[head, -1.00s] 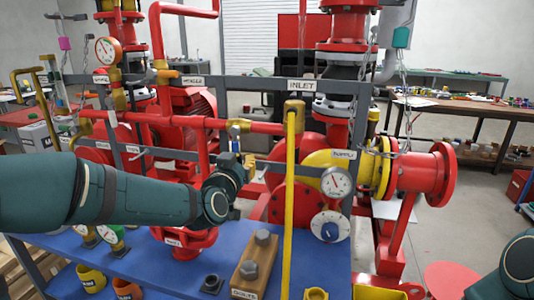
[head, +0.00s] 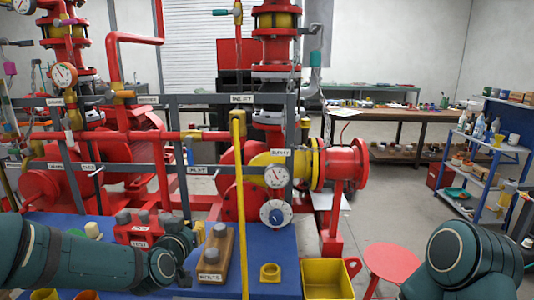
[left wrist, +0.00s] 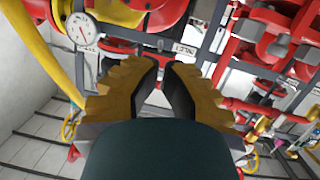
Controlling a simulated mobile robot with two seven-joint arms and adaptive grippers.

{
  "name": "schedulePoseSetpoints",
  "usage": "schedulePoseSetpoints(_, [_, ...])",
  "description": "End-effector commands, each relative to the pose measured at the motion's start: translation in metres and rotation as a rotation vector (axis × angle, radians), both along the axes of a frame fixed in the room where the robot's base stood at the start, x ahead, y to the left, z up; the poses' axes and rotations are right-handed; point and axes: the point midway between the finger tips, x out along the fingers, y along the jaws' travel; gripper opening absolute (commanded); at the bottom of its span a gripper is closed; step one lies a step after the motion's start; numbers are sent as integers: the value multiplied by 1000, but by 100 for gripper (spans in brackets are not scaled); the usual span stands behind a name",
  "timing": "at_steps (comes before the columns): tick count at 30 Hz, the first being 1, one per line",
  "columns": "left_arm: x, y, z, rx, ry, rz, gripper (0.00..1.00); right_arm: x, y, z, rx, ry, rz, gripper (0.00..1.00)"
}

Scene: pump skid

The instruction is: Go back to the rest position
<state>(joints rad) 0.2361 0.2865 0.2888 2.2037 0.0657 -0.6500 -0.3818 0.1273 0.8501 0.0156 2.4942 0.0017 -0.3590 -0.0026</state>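My left arm comes in from the lower left in the head view and ends near the front of the blue skid top (head: 272,246). My left gripper is mostly hidden by its own wrist there. In the left wrist view, my left gripper (left wrist: 165,68) has its two yellow-brown fingers apart, with nothing between them. Beyond them are red pipes, grey frame bars and a dial gauge (left wrist: 81,28). My right arm shows at the lower right of the head view, but its gripper is out of frame.
A yellow upright pipe (head: 239,200) and a block with grey bolts (head: 218,252) stand close right of my left wrist. A yellow bin (head: 328,280) and red round stool (head: 392,262) stand at front right. A blue shelf (head: 487,170) is farther right. Grey floor lies between.

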Motion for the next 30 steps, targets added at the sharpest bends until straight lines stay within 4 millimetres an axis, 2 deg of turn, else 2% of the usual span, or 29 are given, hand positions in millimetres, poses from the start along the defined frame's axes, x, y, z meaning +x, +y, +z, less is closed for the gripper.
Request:
schedulePoseSetpoints(1, [-5, -8, -34, -23, 77, -19, 0, 1, 0, -1, 0, -1, 0, 47])
schedulePoseSetpoints(5, [-30, -27, -115, -83, 279, -56, 0, 1, 0, -1, 0, -1, 0, 47])
schedulePoseSetpoints(6, [-41, -34, -139, -101, 345, -67, 0, 0, 0, -1, 0, 0, 0, 47])
schedulePoseSetpoints(8, [-60, -42, -175, -127, 447, -80, 0, 0, 0, 0, 0, 0, 0, 47])
schedulePoseSetpoints(12, [-117, -62, -252, -181, 693, -103, 0, 0, 0, -1, 0, 0, 0, 47])
schedulePoseSetpoints(15, [-163, -73, -296, -211, 862, -108, 0, 0, 0, -1, 0, 0, 0, 47])
schedulePoseSetpoints(18, [-206, -80, -327, -228, 1004, -108, 0, 0, 0, 0, 0, 0, 0, 47])
schedulePoseSetpoints(22, [-244, -84, -349, -241, 1128, -100, 0, 0, 0, -1, 0, 0, 0, 47])
schedulePoseSetpoints(25, [-258, -84, -356, -244, 1173, -96, 0, 0, 0, 0, 0, 0, 0, 47])
schedulePoseSetpoints(30, [-262, -84, -357, -245, 1184, -94, 0, 0, 0, -1, 0, 0, 0, 47])
